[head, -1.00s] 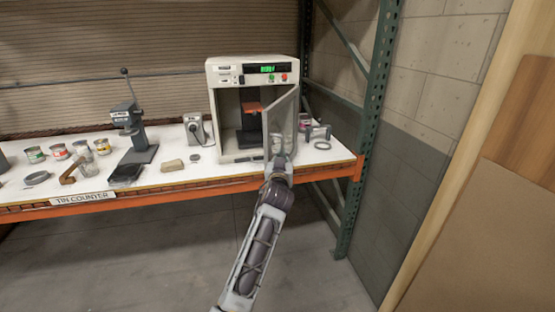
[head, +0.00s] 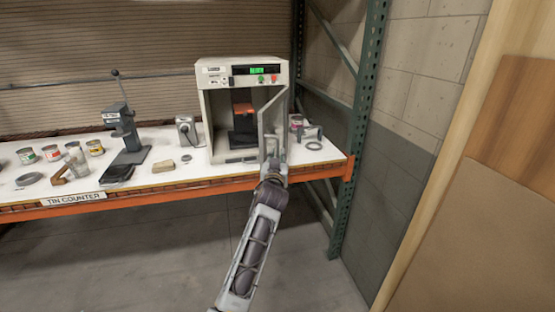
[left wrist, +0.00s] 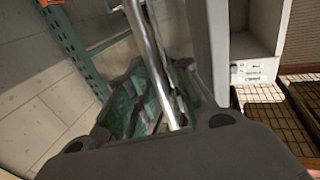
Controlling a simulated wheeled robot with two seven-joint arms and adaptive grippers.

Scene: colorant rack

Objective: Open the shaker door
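The shaker (head: 208,110) is a pale upright cabinet on the counter, with a green display and buttons on top. Its door (head: 274,118), hinged on the right, stands swung out toward me, so the dark interior and an orange-topped clamp (head: 243,112) show. My left gripper (head: 273,163) is at the lower free edge of the door, small and partly hidden by its own wrist. In the left wrist view, the metal bar of the door handle (left wrist: 150,45) runs between the fingers (left wrist: 158,105), which are closed around it. My right gripper is not in view.
The counter (head: 150,184) has an orange front beam. A press (head: 128,135), a small grey device (head: 187,131) and several tins stand left of the shaker. A green rack post (head: 363,130) stands right of it. The floor in front is clear.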

